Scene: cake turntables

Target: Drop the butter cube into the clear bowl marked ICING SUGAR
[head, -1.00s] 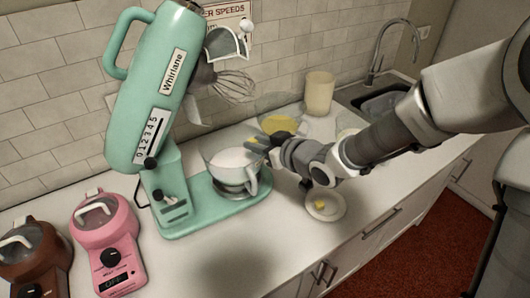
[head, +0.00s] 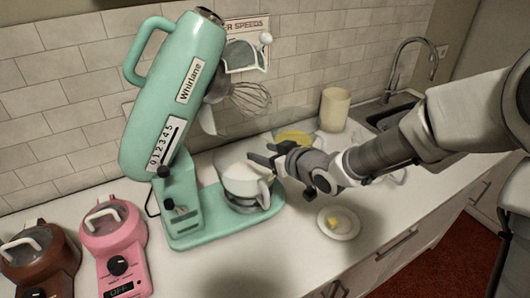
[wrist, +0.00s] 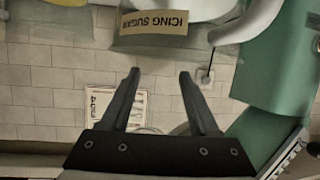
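A pale yellow butter cube (head: 333,222) lies on a small white saucer (head: 350,232) near the counter's front edge in the head view. My gripper (head: 258,155) is above the counter, at the upper right of the mixer bowl, away from the saucer. In the wrist view its two fingers (wrist: 158,80) are apart with nothing between them. A tan label reading ICING SUGAR (wrist: 153,22) appears upside down at the top, in front of a pale bowl that is cut off. In the head view no label can be read on any bowl, and my arm hides part of the counter.
A tilted-back teal stand mixer (head: 170,110) holds a bowl of white content (head: 240,180). A clear bowl with yellow content (head: 295,138) and a cream canister (head: 334,108) stand behind my gripper. Pink (head: 112,245) and brown (head: 40,262) appliances stand at left. A sink is at right.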

